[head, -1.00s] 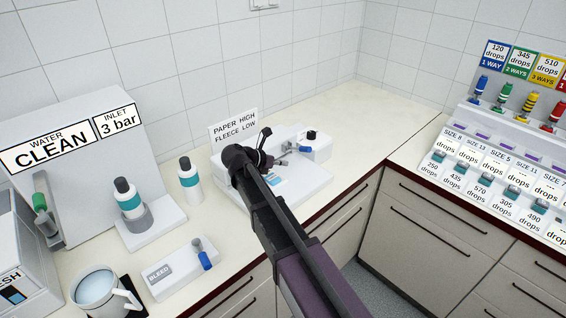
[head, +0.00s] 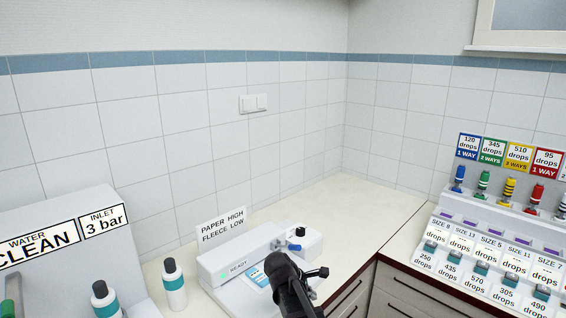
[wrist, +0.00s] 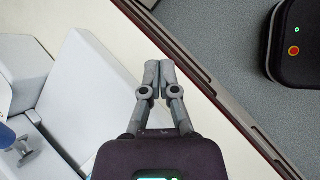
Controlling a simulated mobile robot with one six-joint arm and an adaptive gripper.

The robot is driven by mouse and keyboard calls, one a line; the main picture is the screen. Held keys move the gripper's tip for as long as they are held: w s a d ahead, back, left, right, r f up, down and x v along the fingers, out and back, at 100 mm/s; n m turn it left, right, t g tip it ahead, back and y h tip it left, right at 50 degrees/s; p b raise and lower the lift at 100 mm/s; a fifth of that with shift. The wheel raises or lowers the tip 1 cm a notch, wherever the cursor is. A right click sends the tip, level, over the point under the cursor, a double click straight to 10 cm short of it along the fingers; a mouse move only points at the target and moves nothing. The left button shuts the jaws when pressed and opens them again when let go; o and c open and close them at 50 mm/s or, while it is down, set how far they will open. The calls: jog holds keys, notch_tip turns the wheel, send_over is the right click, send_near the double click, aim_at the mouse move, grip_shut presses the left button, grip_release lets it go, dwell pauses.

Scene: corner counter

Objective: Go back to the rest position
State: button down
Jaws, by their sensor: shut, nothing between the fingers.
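My gripper shows in the wrist view (wrist: 153,72) with its two grey fingers together and nothing between them. It hangs over the counter (wrist: 100,15) near the dark red front edge. In the head view my arm's end (head: 290,285) is at the bottom middle, in front of the white machine with a READY label (head: 238,266); the fingers are hard to make out there.
A sign reading PAPER HIGH FLEECE LOW (head: 222,230) stands behind the machine. Two bottles (head: 174,285) stand left, beside the water unit (head: 60,205). A rack of drop-marked slots (head: 490,255) is at right. The corner counter (head: 355,205) is clear.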

jog(key=s+d+f+m+g+y, duration=0.1)
jog(key=s+d+m+y, duration=0.2)
jog(key=s+m, duration=0.4)
jog(key=s+d+f+m+g+y, duration=0.1)
jog(key=s+d+m, duration=0.4)
jog(key=m, duration=0.5)
jog(key=shift+s+d+f+g+y, duration=0.25)
jog(key=shift+s+f+y, duration=0.35)
jog(key=shift+s+y, duration=0.65)
jog(key=shift+w, duration=0.1)
